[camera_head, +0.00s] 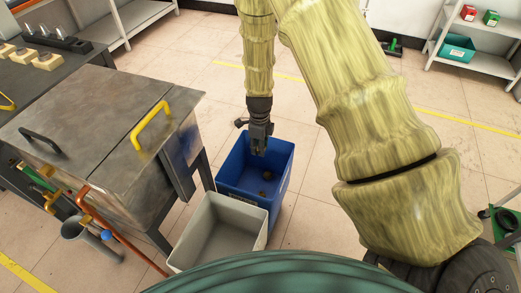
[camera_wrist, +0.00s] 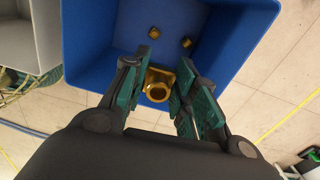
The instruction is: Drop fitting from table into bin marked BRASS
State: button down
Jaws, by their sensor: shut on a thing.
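My gripper (camera_head: 260,149) points down over the blue bin (camera_head: 280,186). In the wrist view, its two green-padded fingers (camera_wrist: 163,82) are shut on a brass-coloured fitting (camera_wrist: 158,86) with a round open end. The blue bin's floor (camera_wrist: 132,28) lies beyond the fitting, and the fitting shows above the bin's opening, near its near wall. Two small brass-coloured pieces (camera_wrist: 186,42) lie in the bin. No BRASS marking can be read on the bin; print on its side is too small to make out.
A grey bin (camera_head: 216,228) stands beside the blue bin, towards me. A metal workbench (camera_head: 95,110) with a yellow handle (camera_head: 151,127) stands to the left. Shelves (camera_head: 480,35) with small boxes are at the back right.

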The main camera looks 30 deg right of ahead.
jog(key=shift+d+f+m, duration=0.2)
jog(key=shift+f+m, duration=0.1)
jog(key=shift+f, duration=0.05)
notch_tip(320, 180, down, 6)
jog(key=b, duration=0.5)
jog(key=shift+r+b, duration=0.1)
jog(key=shift+b, duration=0.25)
jog(key=c, duration=1.1)
grip_release()
jog(key=shift+o, duration=0.2)
notch_tip(320, 180, up, 12)
jog(key=shift+r, duration=0.1)
